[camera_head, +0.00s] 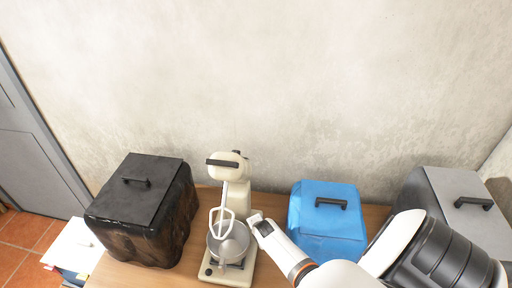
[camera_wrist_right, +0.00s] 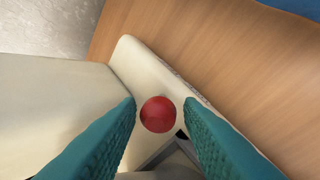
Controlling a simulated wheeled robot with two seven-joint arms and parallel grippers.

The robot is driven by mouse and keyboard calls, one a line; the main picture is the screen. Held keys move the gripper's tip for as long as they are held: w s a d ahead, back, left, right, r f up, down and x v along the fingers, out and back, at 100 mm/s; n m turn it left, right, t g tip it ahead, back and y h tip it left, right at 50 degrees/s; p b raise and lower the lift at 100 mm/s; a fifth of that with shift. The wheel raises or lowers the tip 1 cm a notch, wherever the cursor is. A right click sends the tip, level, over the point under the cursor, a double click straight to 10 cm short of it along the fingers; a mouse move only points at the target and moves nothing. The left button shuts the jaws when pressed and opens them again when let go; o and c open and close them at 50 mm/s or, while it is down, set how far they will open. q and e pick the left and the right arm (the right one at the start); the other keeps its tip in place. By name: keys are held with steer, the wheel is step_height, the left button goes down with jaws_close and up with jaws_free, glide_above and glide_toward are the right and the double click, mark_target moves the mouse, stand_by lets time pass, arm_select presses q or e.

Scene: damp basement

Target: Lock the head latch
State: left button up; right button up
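A cream stand mixer (camera_head: 238,188) stands on the wooden table, with its beater hanging over a metal bowl (camera_head: 232,243). My right gripper (camera_head: 258,220) is at the right side of the mixer, beside the bowl. In the right wrist view, the two teal fingers of this gripper (camera_wrist_right: 160,110) are spread apart. A red ball-shaped knob (camera_wrist_right: 158,114) shows between the fingertips, in front of the cream mixer body (camera_wrist_right: 50,100). I cannot tell whether the fingers touch it. The knob is not visible in the head view. My left gripper is in neither view.
A black box (camera_head: 140,190) with a handle stands left of the mixer. A blue box (camera_head: 328,210) stands to the right, close to my right arm. A grey box (camera_head: 460,190) is at the far right. Some bare wooden table (camera_head: 268,203) shows between mixer and blue box.

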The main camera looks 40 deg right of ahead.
steer(key=shift+o, duration=0.5)
steer(key=shift+s+r, duration=0.1)
steer(key=shift+s+a+r, duration=0.1)
steer(key=shift+r, duration=0.15)
steer(key=v, duration=1.1)
steer(key=shift+b, duration=0.35)
steer(key=shift+s+a, duration=0.1)
